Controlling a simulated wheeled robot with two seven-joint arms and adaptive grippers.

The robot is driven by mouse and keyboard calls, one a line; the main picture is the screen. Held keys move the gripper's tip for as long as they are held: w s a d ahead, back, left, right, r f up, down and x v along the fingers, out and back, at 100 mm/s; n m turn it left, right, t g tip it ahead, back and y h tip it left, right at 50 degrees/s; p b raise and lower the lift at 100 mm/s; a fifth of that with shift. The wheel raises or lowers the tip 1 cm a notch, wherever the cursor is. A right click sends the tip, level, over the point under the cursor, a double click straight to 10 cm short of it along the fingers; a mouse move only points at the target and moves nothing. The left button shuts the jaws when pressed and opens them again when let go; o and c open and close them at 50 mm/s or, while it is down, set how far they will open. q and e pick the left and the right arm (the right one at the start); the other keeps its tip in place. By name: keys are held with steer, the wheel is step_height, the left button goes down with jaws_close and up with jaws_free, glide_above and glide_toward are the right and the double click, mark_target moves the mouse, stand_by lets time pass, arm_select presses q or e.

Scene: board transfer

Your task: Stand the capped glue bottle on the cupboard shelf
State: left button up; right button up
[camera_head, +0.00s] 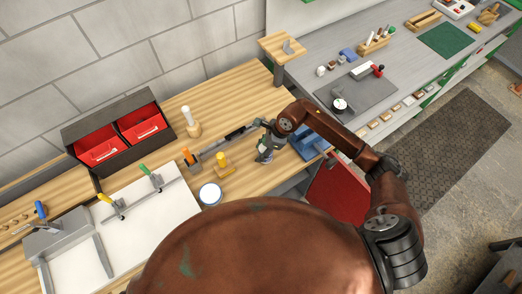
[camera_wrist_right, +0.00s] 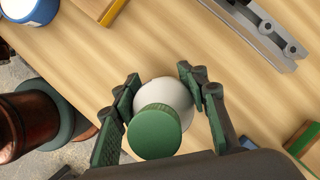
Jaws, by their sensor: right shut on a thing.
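The glue bottle (camera_wrist_right: 172,94) has a pale body and a round green cap (camera_wrist_right: 154,132), which faces the camera in the right wrist view. My right gripper (camera_wrist_right: 160,100) is shut on it, one green-padded finger on each side. In the head view my right gripper (camera_head: 264,152) is over the wooden bench, left of a blue object. How far the bottle's base is from the bench top is unclear. A red panel (camera_head: 338,190), perhaps a cupboard door, stands below the bench's right end, partly behind my arm. No cupboard shelf is clearly visible. My left gripper is not in view.
Left of the gripper on the wooden bench (camera_head: 236,88) are a white tin (camera_head: 210,194), a yellow-topped wooden block (camera_head: 222,163) and a grey rail (camera_wrist_right: 262,30). A blue object (camera_head: 308,146) is close on the right. A grey workbench (camera_head: 400,65) lies beyond.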

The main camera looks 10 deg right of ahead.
steer(key=shift+f, duration=0.15)
steer(key=o, duration=1.4)
steer(key=shift+o, duration=0.2)
